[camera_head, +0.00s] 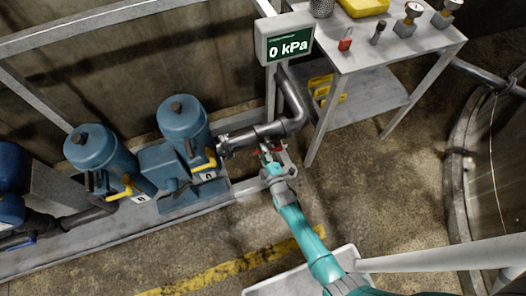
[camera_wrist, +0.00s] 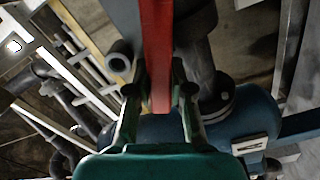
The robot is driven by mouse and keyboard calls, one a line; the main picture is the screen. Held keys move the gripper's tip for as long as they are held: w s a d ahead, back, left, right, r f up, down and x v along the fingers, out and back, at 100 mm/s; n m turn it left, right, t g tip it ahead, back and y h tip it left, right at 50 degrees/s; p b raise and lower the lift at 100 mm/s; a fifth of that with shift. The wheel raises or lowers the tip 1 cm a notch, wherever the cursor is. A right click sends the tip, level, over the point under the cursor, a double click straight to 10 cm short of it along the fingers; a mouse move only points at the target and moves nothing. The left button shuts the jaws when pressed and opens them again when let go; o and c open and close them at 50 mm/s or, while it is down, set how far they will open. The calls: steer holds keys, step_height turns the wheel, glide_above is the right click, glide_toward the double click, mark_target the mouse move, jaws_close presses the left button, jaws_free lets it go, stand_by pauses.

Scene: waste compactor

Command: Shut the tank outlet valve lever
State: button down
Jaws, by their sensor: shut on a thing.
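A red lever (camera_head: 276,151) sits below the thick grey pipe (camera_head: 257,132), to the right of the blue tanks. In the wrist view the red lever (camera_wrist: 157,50) runs as a long bar from the top edge down between my fingers. My gripper (camera_head: 269,158) is at the lever in the head view and hides much of it. In the wrist view my gripper (camera_wrist: 160,95) has a finger on each side of the lever and is shut on it. I cannot tell the lever's exact angle to the pipe.
Two blue tanks (camera_head: 186,119) with yellow levers (camera_head: 206,162) stand to the left. A display reading 0 kPa (camera_head: 287,48) is above the pipe. A metal table (camera_head: 378,56) with small items stands at the upper right. The floor (camera_head: 400,185) right of my arm is clear.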

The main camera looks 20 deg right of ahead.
steer(key=c, duration=1)
jaws_free()
steer(key=s, duration=0.8)
